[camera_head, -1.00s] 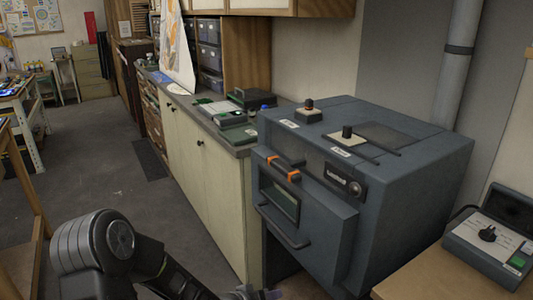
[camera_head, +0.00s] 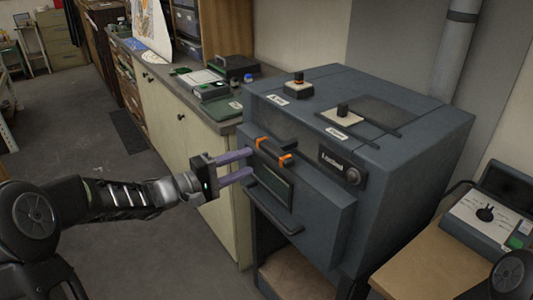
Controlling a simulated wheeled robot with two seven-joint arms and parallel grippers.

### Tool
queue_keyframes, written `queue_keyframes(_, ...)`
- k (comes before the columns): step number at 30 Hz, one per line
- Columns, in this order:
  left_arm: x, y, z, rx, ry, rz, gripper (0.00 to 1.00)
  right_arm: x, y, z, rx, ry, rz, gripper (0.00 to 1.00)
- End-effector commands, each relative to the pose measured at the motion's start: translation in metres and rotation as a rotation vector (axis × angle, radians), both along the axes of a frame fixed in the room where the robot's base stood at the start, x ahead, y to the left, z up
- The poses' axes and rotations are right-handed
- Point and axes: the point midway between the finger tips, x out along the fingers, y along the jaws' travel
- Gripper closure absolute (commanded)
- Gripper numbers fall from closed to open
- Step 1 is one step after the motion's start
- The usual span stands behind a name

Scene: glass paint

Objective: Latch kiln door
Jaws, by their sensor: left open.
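The kiln (camera_head: 400,180) is a dark blue-grey box at centre right. Its front door (camera_head: 318,222) has a small window (camera_head: 272,187) and a lower bar handle (camera_head: 277,219), and it looks closed or nearly so. A latch handle with orange bands (camera_head: 275,150) sits at the door's upper edge; whether it is latched I cannot tell. My left gripper (camera_head: 246,164) is open, with two purple fingers one above the other. Its tips are at the door's left edge, just left of and below the latch handle. Contact is unclear. My right gripper is out of view.
A counter with pale cabinets (camera_head: 205,150) runs behind my left gripper. A control box (camera_head: 490,212) stands on a wooden table (camera_head: 425,262) at right. Knobs stand on the kiln's top (camera_head: 342,110). Floor at left is clear.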

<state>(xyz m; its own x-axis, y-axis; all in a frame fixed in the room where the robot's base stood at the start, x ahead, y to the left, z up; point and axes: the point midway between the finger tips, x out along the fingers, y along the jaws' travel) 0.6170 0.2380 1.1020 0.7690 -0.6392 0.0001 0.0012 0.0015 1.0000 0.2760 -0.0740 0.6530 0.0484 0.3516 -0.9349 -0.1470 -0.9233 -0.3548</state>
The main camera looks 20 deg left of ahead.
Motion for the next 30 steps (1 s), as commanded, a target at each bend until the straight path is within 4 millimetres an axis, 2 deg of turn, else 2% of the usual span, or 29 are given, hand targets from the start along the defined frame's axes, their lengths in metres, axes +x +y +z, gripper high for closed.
queue_keyframes(7,0.01,-0.009,0.001,-0.001,0.0,-0.002,0.56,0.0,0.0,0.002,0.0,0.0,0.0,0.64)
queue_keyframes(21,0.058,-0.049,0.0,-0.001,-0.001,-0.001,0.56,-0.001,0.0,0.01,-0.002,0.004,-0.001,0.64)
queue_keyframes(30,0.06,-0.05,0.0,0.001,-0.001,0.001,0.56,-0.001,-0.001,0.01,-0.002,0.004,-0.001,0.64)
